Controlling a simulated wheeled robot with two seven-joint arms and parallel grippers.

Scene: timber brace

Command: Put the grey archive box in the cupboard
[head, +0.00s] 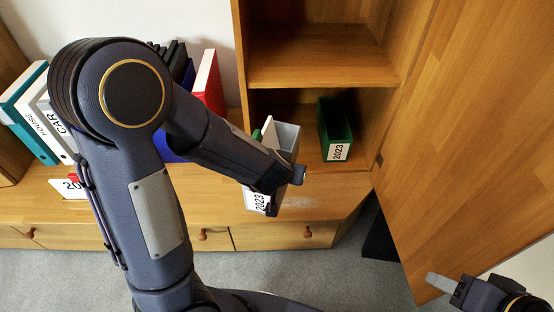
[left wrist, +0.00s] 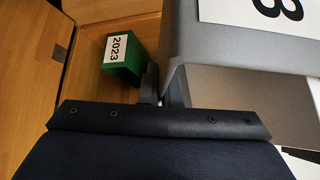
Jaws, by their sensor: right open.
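The grey archive box (head: 287,136), with a white 2023 label, is in front of the open cupboard (head: 322,70), at its lower compartment. My left gripper (head: 284,178) is at the box and appears shut on its wall; the arm hides part of the box. In the left wrist view, the grey box (left wrist: 240,50) fills the right side, close to the left gripper (left wrist: 158,85). My right gripper (head: 452,288) is open and empty near the lower edge of the cupboard door (head: 465,130), at the lower right.
A green box (head: 335,130) labelled 2023 stands in the lower compartment, right side; the left wrist view shows it too (left wrist: 124,52). Binders, including a red one (head: 209,82), stand on the worktop to the left. The upper shelf (head: 320,68) looks empty. The door stands open.

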